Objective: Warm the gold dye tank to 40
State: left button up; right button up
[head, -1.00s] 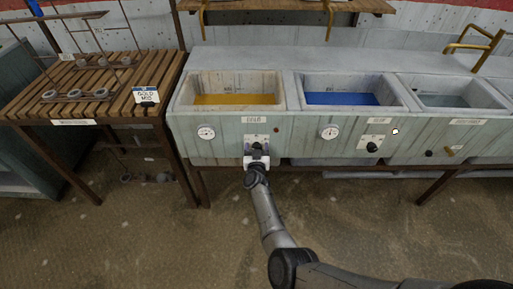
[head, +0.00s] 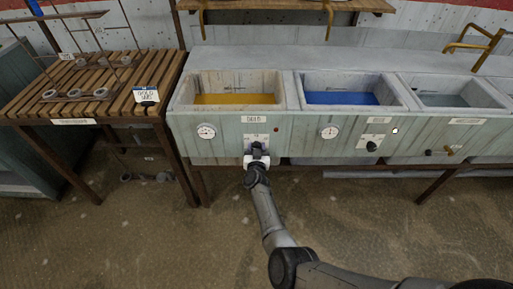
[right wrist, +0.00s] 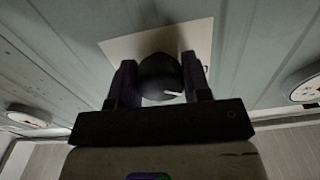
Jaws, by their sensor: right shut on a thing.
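The gold dye tank (head: 184,98) holds yellow dye and stands left in the row of basins in the head view. Its front carries a label that reads GOLD, a round white dial (head: 206,131), a small red light (head: 277,129) and a control plate with a black knob. The dial's reading is too small to tell. My right gripper (head: 257,150) is at this plate, shut on the black knob (right wrist: 160,76), which shows between its two fingers in the right wrist view. A white mark shows on the knob. My left gripper is not in view.
A blue tank (head: 342,98) with its own dial (head: 329,132) and knob (head: 372,146) stands to the right, then a third basin (head: 450,100). A slatted wooden table (head: 85,85) stands left with a GOLD card (head: 146,95). The floor in front is clear.

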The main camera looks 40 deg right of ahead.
jog(key=m, duration=0.5)
jog(key=shift+m+p, duration=0.3)
jog(key=shift+m, duration=0.1)
jog(key=m, duration=0.3)
jog(key=shift+m, duration=1.2)
jog(key=o, duration=0.9)
